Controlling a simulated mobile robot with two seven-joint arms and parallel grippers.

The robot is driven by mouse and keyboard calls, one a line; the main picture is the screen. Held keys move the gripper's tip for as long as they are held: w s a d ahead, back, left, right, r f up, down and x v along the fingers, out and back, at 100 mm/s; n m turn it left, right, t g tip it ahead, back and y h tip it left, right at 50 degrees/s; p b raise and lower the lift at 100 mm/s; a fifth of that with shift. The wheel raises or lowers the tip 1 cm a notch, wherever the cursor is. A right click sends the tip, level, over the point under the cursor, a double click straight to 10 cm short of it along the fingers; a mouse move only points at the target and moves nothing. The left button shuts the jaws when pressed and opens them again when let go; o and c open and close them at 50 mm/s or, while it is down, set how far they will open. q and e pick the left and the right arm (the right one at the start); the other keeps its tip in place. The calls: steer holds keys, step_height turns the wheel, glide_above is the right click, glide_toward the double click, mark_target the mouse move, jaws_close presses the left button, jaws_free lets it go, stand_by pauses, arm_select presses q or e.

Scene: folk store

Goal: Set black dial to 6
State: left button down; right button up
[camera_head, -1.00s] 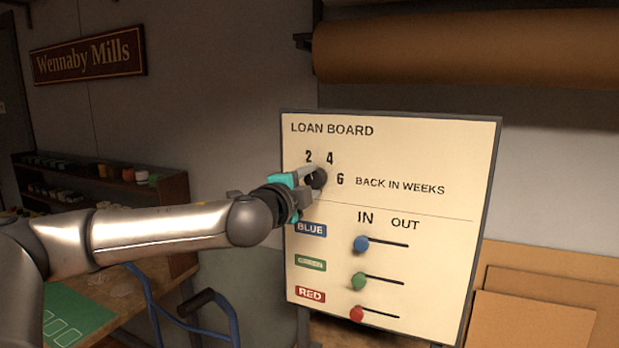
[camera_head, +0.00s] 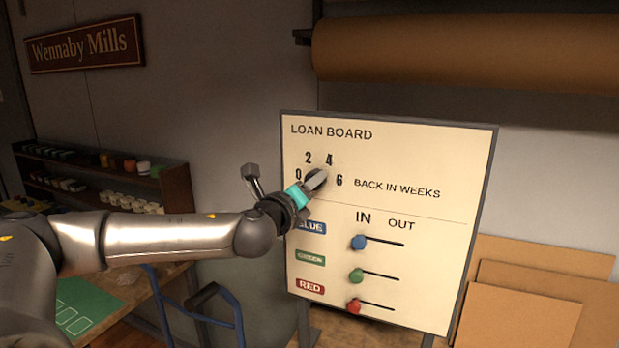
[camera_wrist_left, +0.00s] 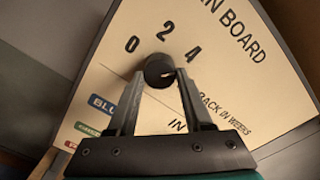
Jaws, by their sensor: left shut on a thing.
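The black dial (camera_wrist_left: 158,68) is a round knob on the loan board (camera_head: 400,150), with 0, 2, 4 and 6 around it. In the head view my left gripper (camera_head: 318,180) is at the dial and covers most of it. In the left wrist view the left gripper's fingers (camera_wrist_left: 159,76) are on either side of the dial, shut on it. A small pale mark shows on the knob, but its exact heading is hard to tell. The 6 (camera_head: 339,180) is clear in the head view and hidden behind a finger in the wrist view. My right gripper is not in view.
Below the dial are blue (camera_head: 358,242), green (camera_head: 356,275) and red (camera_head: 354,306) slider knobs, all at the left ends of their slots. A low shelf (camera_head: 175,185) and a table with a green mat (camera_head: 85,305) are at left. Brown boards (camera_head: 530,320) lean at right.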

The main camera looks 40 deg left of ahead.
arm_select(q)
steer(key=shift+m+p, duration=1.95)
steer(key=shift+m, duration=3.15)
steer(key=shift+a, duration=0.1)
steer(key=shift+c, duration=1.5)
jaws_free()
steer(key=shift+s+f, duration=0.1)
